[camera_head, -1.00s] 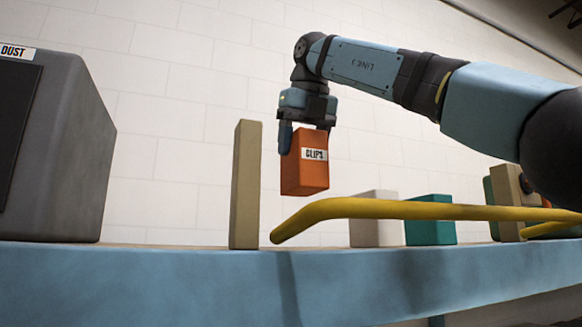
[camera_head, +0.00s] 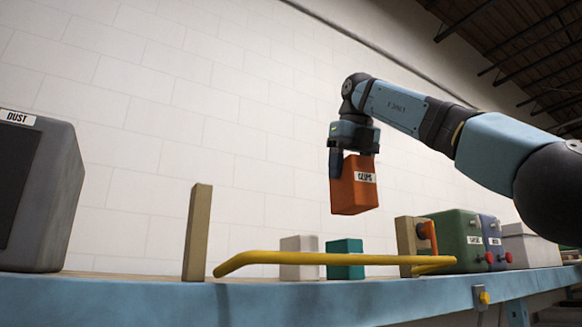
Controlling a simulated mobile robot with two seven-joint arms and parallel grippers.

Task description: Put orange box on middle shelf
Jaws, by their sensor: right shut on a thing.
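The orange box (camera_head: 352,190), with a white label reading "CLIPS", hangs in the air above the blue-edged shelf (camera_head: 130,300). My right gripper (camera_head: 352,158) points down and is shut on the upper part of the orange box. The box is tilted slightly in the picture and is clear of the shelf and of the things on it. My left gripper is not in the view. Only one shelf level shows, and I cannot tell whether it is the middle one.
On the shelf stand a grey "DUST" box (camera_head: 60,205), a tan upright post (camera_head: 197,232), a white box (camera_head: 299,253), a teal box (camera_head: 345,257) and a green box (camera_head: 455,240). A yellow bar (camera_head: 290,258) runs along the front. Bare shelf lies between the grey box and post.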

